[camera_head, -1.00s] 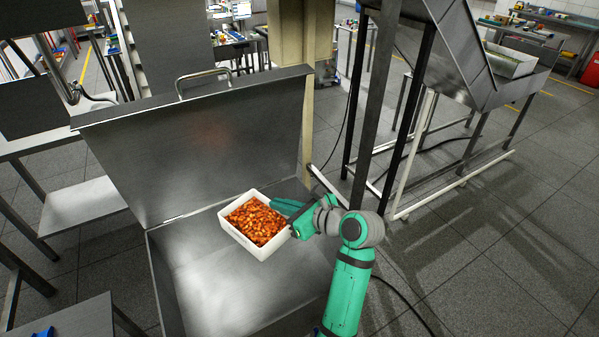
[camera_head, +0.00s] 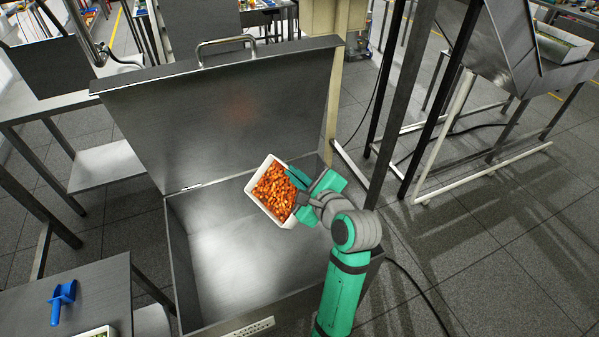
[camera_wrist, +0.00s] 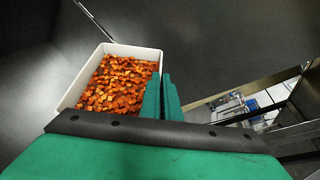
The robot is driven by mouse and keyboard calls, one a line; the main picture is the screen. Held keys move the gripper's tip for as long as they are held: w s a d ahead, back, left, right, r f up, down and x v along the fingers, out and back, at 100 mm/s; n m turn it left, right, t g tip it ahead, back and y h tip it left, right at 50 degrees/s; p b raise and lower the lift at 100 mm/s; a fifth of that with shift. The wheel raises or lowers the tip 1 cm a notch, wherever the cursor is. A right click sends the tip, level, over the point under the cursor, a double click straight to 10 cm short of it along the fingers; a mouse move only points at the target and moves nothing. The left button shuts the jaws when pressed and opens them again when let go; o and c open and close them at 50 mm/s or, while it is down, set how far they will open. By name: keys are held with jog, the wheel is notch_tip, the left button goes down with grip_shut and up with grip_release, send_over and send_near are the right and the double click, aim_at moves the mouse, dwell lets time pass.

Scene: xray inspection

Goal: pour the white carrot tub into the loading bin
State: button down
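The white tub (camera_head: 254,190) full of orange carrot pieces (camera_head: 274,190) is held over the open steel loading bin (camera_head: 185,262). It is tilted, with its left side lower, and the carrots are still inside it. My gripper (camera_head: 303,184) is at the tub's right side, shut on its wall. In the wrist view the tub (camera_wrist: 134,50) shows beyond my green fingers (camera_wrist: 161,97), which are close together at its right wall. The bin's floor (camera_head: 225,270) looks bare. The inner face of the wall under my fingers is partly hidden.
The bin's raised lid (camera_head: 225,120) with a handle (camera_head: 226,44) stands behind the tub. Dark frame posts (camera_head: 400,110) stand to the right. A side table (camera_head: 95,290) at lower left holds a blue scoop (camera_head: 62,300).

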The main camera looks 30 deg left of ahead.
jog(key=shift+s+a+r+n+t, duration=0.1)
jog(key=shift+s+a+n+t, duration=0.25)
jog(key=shift+s+n, duration=0.35)
jog(key=shift+s+a+r+n+t, duration=0.2)
jog(key=shift+s+n+t, duration=0.2)
jog(key=shift+s+n, duration=0.3)
jog(key=shift+s+a+r+n+t, duration=0.1)
jog(key=shift+s+a+n+t, duration=0.25)
jog(key=shift+s+n, duration=0.35)
jog(key=shift+f, duration=0.1)
